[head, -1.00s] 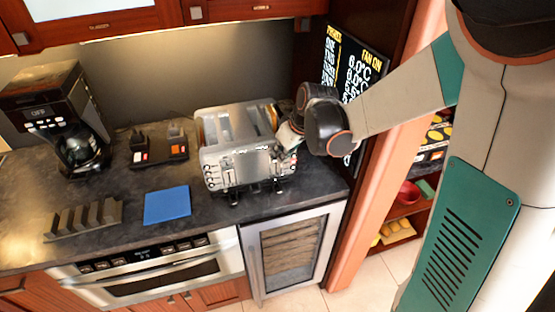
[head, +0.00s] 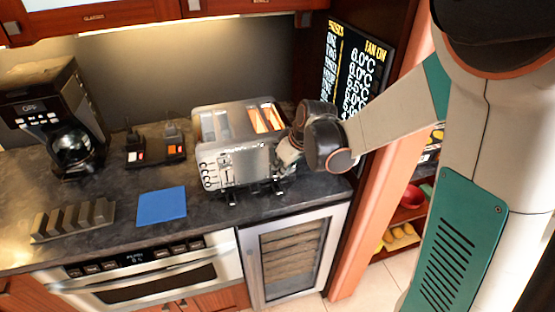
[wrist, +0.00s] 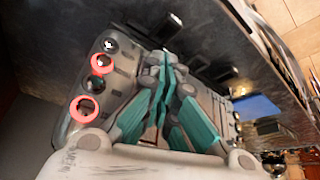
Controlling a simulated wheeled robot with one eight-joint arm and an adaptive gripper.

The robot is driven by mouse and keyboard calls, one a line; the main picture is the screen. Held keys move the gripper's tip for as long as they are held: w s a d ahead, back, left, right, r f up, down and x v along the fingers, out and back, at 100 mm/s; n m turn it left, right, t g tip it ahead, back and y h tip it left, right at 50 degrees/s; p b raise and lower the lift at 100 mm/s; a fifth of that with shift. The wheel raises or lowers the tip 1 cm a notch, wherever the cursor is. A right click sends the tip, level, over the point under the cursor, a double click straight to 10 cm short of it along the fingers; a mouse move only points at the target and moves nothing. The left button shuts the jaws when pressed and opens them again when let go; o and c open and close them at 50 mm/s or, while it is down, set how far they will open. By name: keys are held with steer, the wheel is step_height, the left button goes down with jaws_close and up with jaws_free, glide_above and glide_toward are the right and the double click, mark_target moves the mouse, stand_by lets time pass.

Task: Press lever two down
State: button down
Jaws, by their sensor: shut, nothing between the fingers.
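The silver toaster (head: 232,162) stands on the dark counter, with a row of round knobs at the left of its front. Its right-hand slots (head: 266,118) glow orange; its left-hand slots look grey. My gripper (head: 284,168) is at the right end of the toaster's front. In the wrist view my gripper (wrist: 166,62) is shut and empty, its green fingers together close in front of the toaster face (wrist: 125,85). Two buttons (wrist: 85,108) there are lit with red rings. My fingers hide part of the face, and I cannot tell lever two apart or its height.
A coffee maker (head: 60,120) stands at the back left. A switch box (head: 155,150), a blue mat (head: 162,206) and a grey slotted rack (head: 72,220) lie left of the toaster. A temperature board (head: 355,70) is behind my arm. The counter (head: 120,195) is clear between them.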

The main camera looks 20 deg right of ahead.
steer(key=shift+s+r, duration=0.1)
steer(key=shift+s+d+r+p, duration=0.25)
steer(key=shift+s+d, duration=0.1)
steer(key=shift+s, duration=0.3)
steer(key=shift+s+d+r+p, duration=0.1)
steer(key=shift+s+d+r, duration=0.15)
steer(key=shift+s, duration=0.35)
steer(key=v, duration=1.2)
steer(key=shift+s, duration=0.15)
steer(key=shift+f, duration=0.1)
